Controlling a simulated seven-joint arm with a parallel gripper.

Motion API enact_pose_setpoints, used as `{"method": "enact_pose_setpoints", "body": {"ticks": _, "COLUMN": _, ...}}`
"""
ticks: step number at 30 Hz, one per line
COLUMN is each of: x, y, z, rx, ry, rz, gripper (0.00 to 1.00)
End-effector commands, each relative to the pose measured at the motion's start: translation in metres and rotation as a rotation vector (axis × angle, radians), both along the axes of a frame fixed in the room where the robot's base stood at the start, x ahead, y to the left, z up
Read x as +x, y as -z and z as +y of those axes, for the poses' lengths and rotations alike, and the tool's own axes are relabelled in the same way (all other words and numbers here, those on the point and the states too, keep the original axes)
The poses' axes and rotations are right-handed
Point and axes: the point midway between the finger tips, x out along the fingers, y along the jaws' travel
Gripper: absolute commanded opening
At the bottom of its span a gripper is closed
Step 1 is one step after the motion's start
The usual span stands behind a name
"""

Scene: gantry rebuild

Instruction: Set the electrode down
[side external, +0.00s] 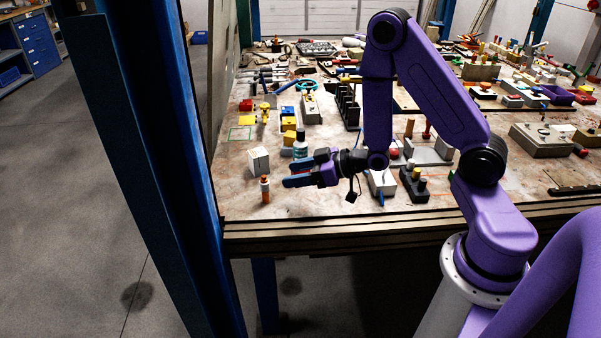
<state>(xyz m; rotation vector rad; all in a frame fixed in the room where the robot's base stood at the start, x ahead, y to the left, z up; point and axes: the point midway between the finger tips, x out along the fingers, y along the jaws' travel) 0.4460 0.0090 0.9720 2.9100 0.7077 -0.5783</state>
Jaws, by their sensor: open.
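My gripper (288,174) has blue fingers and points left, low over the front left part of the workbench. Its fingers are apart, and I see nothing held between them. I cannot pick out an electrode with certainty at this size. A white box (258,160) sits behind that bottle. A dark bottle (300,146) stands behind the gripper, which partly hides its lower end.
The workbench (330,208) is crowded towards the back and right with tools and small fixtures. Dark upright racks (348,106) stand behind my wrist. A blue post (150,150) rises in front at the left. The bench's front left edge strip is mostly clear.

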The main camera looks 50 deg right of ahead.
Motion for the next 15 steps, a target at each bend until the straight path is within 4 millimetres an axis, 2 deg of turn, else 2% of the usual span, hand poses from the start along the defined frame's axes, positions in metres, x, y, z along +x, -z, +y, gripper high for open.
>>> {"method": "enact_pose_setpoints", "body": {"ticks": 11, "x": -0.0073, "y": -0.003, "z": -0.0029, "rx": 0.0, "ry": 0.0, "rz": 0.001, "gripper": 0.58}}
{"method": "enact_pose_setpoints", "body": {"ticks": 15, "x": -0.0087, "y": -0.0041, "z": 0.0036, "rx": -0.018, "ry": -0.017, "rz": 0.018, "gripper": 0.58}}
